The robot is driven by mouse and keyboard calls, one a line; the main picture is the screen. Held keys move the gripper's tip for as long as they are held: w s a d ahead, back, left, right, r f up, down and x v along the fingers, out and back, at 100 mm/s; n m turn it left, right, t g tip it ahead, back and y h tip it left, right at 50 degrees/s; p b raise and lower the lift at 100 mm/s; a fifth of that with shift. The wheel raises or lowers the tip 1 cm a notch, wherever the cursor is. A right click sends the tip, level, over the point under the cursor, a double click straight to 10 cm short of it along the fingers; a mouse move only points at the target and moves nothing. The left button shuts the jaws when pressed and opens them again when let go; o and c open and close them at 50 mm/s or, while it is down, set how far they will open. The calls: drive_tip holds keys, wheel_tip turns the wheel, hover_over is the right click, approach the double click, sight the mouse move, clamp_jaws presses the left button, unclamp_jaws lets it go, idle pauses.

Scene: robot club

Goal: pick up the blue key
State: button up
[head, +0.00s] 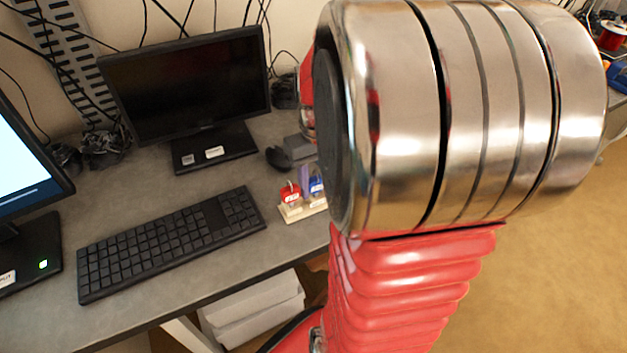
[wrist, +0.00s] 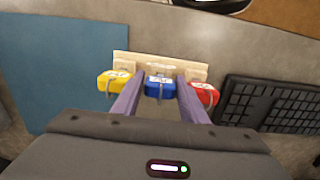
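The blue key (wrist: 160,88) sits in the middle of a pale wooden rack (wrist: 186,67) on the desk. In the wrist view a yellow key (wrist: 114,83) is to its left and a red key (wrist: 204,94) to its right. My gripper (wrist: 161,80) is open, its two purple fingers on either side of the blue key, between it and its neighbours. I cannot tell whether the fingers touch it. In the head view the blue key (head: 316,186) and red key (head: 290,193) show beside a purple finger; my arm hides the yellow key.
A black keyboard (head: 172,241) lies left of the rack in the head view, with a dark mouse (head: 278,159) behind. A black monitor (head: 187,84) stands at the back. A blue mat (wrist: 65,62) lies left of the rack in the wrist view.

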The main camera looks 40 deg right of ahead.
idle(0.4)
drive_tip(key=c, duration=0.7)
drive_tip(key=shift+r, duration=0.15)
wheel_tip(320, 180, up, 10)
drive_tip(key=shift+f, duration=0.1)
idle(0.5)
drive_tip(key=o, duration=0.5)
drive_tip(key=c, duration=0.4)
drive_tip(key=shift+f, duration=0.15)
